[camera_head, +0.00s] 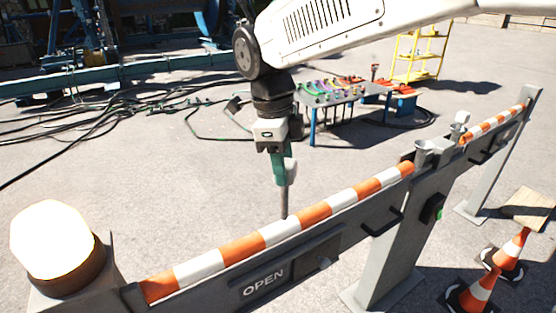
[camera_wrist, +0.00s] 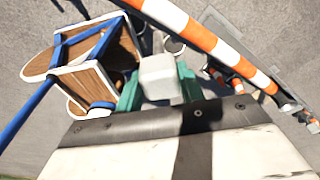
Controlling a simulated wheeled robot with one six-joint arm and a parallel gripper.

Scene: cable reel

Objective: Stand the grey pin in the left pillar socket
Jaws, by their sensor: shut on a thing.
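My gripper (camera_head: 287,172) with green fingers is shut on the grey pin (camera_head: 284,203), which hangs upright below it. The pin's lower end appears in front of or behind the striped barrier arm; I cannot tell how far apart they are. In the wrist view the pin's pale block-like head (camera_wrist: 160,78) sits between the green fingers. The left pillar socket (camera_head: 424,147) is a grey cup on top of the pillar, to the right of my gripper. A grey round cup-like part (camera_wrist: 174,44) shows just beyond the pin's head in the wrist view.
The orange-and-white barrier arm (camera_head: 250,247) runs diagonally to the pillar (camera_head: 388,262). A pale-headed part (camera_head: 461,119) stands beyond the left socket. A lit lamp (camera_head: 52,240) is at the front left.

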